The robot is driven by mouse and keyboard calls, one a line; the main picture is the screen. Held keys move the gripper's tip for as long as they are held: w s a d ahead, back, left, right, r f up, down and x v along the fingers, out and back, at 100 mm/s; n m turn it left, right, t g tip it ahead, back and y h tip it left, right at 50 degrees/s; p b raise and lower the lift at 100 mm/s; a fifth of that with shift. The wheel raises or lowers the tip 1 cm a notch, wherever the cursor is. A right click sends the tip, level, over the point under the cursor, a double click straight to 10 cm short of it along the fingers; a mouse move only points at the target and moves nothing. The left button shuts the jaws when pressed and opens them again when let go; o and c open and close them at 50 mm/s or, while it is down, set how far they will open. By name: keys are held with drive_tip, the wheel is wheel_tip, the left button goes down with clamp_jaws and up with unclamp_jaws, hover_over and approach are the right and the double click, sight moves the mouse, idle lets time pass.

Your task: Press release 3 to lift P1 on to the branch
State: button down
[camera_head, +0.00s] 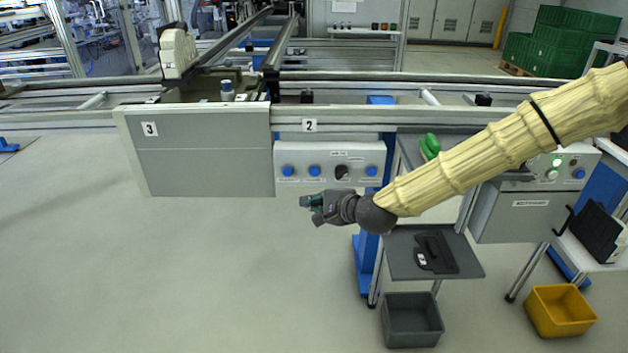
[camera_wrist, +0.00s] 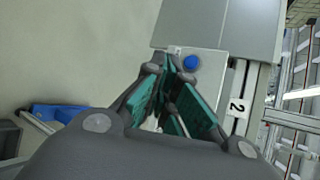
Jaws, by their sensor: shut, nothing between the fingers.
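A light grey control box (camera_head: 330,170) hangs under the sign "2" (camera_head: 309,125). It has blue buttons at left (camera_head: 288,171), middle (camera_head: 314,171) and right (camera_head: 372,171), and a black knob (camera_head: 342,172). Their small labels are unreadable. The sign "3" (camera_head: 150,129) is on the wide grey panel to the left. My gripper (camera_head: 306,207) is shut and empty, in front of and below the box. In the wrist view its teal fingertips (camera_wrist: 168,66) appear just left of one blue button (camera_wrist: 190,62); contact is not visible. A dark carrier (camera_head: 200,90) with a small cylinder (camera_head: 227,90) sits above the panel; I cannot tell whether it is P1.
The branch rails (camera_head: 272,55) run back from the main conveyor. A second box (camera_head: 530,200) with a lit green lamp stands at right. A grey shelf (camera_head: 400,268), grey bin (camera_head: 411,325) and yellow bin (camera_head: 560,310) are below.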

sight(315, 172)
drive_tip(key=shift+w+r, duration=0.15)
drive_tip(key=shift+r, duration=0.1)
drive_tip(key=shift+w+b, duration=0.6)
drive_tip(key=shift+w, duration=3.8)
drive_tip(key=shift+w, duration=0.2)
drive_tip(key=shift+w, duration=0.2)
